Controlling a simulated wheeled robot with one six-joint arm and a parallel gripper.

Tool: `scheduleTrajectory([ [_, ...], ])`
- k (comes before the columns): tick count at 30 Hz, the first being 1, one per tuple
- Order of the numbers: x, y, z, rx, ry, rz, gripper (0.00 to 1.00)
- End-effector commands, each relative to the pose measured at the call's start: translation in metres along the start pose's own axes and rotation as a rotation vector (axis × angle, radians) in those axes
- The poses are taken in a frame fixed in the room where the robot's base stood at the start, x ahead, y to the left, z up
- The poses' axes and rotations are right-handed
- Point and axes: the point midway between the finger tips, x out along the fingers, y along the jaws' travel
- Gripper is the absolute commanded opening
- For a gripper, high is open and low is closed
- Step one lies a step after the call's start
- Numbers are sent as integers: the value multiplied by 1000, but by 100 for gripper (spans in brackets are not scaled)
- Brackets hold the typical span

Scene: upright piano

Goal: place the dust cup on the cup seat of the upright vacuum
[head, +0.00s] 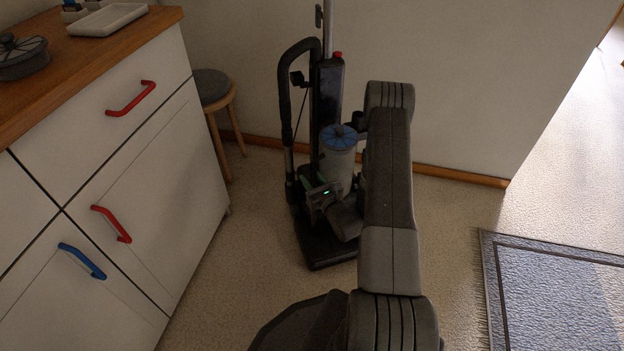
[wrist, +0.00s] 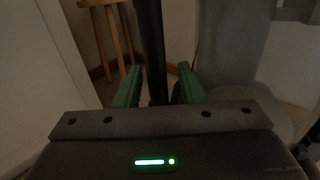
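The upright vacuum (head: 328,85) stands on the floor against the wall, with a dark body, hose and base. The dust cup (head: 338,165), a grey cylinder with a blue top, stands upright at the vacuum's front. My wrist hides its bottom, so I cannot tell whether it rests on the cup seat, which is hidden too. In the wrist view the cup (wrist: 228,62) seems to be the grey shape right of the fingers. My gripper (head: 313,190) is beside the cup, low at the vacuum. Its green fingers (wrist: 158,78) are apart, with a dark upright part of the vacuum (wrist: 152,40) showing between them.
A cabinet (head: 130,190) with red and blue handles stands at left. Its wooden top holds a white tray (head: 108,20) and a round grey container (head: 22,62). A stool (head: 212,88) is behind. A rug (head: 560,290) lies at right; floor between is clear.

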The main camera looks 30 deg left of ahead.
Motion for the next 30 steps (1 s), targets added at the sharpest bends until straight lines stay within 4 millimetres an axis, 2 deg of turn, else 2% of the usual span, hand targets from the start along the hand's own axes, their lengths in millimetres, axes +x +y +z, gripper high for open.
scheduleTrajectory([
  [15, -100, -1, 1, 3, 3, -4, 36],
  [21, -117, -1, 1, 0, 1, -1, 36],
  [30, -120, 0, 0, 0, 0, 0, 36],
])
